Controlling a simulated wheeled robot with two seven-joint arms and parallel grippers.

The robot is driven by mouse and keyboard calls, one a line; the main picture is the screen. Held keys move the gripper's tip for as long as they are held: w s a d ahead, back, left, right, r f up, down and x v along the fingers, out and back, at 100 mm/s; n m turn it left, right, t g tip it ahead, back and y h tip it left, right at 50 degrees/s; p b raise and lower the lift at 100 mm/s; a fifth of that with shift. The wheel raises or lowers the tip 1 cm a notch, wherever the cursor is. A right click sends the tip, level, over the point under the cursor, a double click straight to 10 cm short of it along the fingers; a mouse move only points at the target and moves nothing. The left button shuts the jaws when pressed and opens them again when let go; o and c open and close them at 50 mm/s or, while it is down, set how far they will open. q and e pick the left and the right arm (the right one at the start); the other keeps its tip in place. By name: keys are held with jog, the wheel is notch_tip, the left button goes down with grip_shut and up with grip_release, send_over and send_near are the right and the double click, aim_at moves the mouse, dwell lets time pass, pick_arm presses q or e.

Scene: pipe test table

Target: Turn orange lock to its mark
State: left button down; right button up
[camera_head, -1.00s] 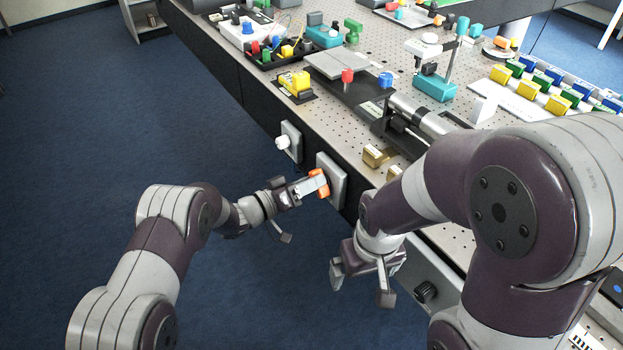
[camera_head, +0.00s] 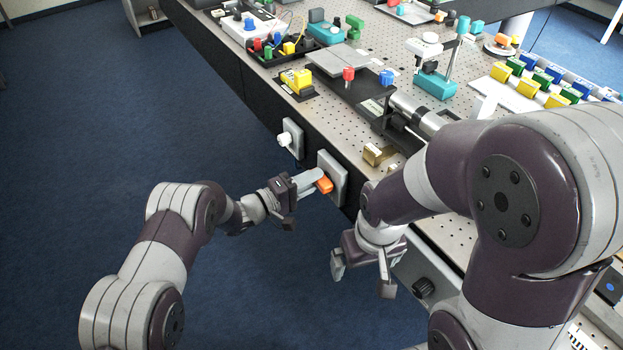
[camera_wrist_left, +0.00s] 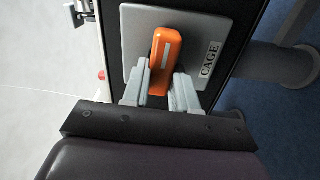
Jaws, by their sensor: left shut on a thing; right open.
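The orange lock (camera_head: 324,186) is a bar-shaped handle on a grey plate (camera_head: 335,166) on the side of the table. In the left wrist view the orange lock (camera_wrist_left: 165,58) stands nearly upright, tilted a little, with a pale line on its face. The grey plate (camera_wrist_left: 137,50) there carries a "CAGE" label (camera_wrist_left: 210,60); no separate mark is clear. My left gripper (camera_head: 312,183) is shut on the lock, its fingers (camera_wrist_left: 160,88) on either side of the handle's lower part. My right gripper (camera_head: 362,275) is open and empty, hanging in front of the table.
A white knob (camera_head: 284,139) sits on another plate left of the lock. A dark knob (camera_head: 424,288) is on the table side near my right gripper. The perforated tabletop (camera_head: 330,125) holds blocks, valves and pipe parts. The floor at left is clear.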

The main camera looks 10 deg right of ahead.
pick_arm(q)
jog(key=shift+n, duration=0.5)
jog(key=c, duration=0.9)
grip_release()
jog(key=v, duration=1.2)
jog(key=shift+a, duration=0.35)
